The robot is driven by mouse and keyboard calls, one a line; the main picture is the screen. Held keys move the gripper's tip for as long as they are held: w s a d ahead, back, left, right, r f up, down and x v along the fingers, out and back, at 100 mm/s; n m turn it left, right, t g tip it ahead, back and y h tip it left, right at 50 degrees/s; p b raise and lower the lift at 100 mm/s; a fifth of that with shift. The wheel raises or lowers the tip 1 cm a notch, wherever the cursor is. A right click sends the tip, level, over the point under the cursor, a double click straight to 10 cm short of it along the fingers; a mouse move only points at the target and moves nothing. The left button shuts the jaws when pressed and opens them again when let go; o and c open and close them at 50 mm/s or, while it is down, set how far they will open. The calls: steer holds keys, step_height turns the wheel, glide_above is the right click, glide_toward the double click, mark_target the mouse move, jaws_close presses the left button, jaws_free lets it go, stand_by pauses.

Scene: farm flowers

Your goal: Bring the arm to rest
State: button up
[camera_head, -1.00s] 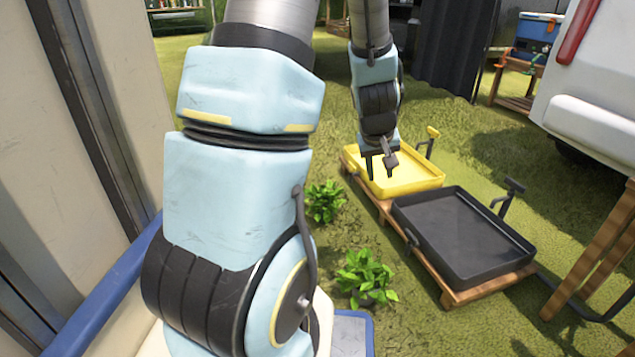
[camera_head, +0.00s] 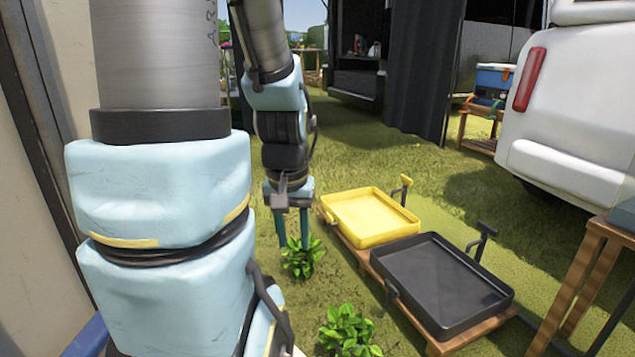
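My gripper (camera_head: 292,229) hangs pointing down at the end of my light blue arm, left of the yellow tray (camera_head: 369,241). Its two fingers show with a gap between them, and nothing is seen held. A leafy green plant (camera_head: 303,262) shows just below and behind the fingertips; I cannot tell whether they touch it. My arm's large near links fill the left of the picture.
A black tray (camera_head: 440,284) stands beside the yellow one on a low wooden pallet (camera_head: 459,341). A second plant (camera_head: 347,333) is at the front. A white vehicle (camera_head: 577,120) and a wooden table (camera_head: 607,236) stand right. A pale wall borders the left. Grass beyond the trays is clear.

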step_height(320, 180, up, 47)
steer(key=p, duration=4.5)
steer(key=shift+r+p, duration=0.2)
steer(key=shift+p, duration=0.2)
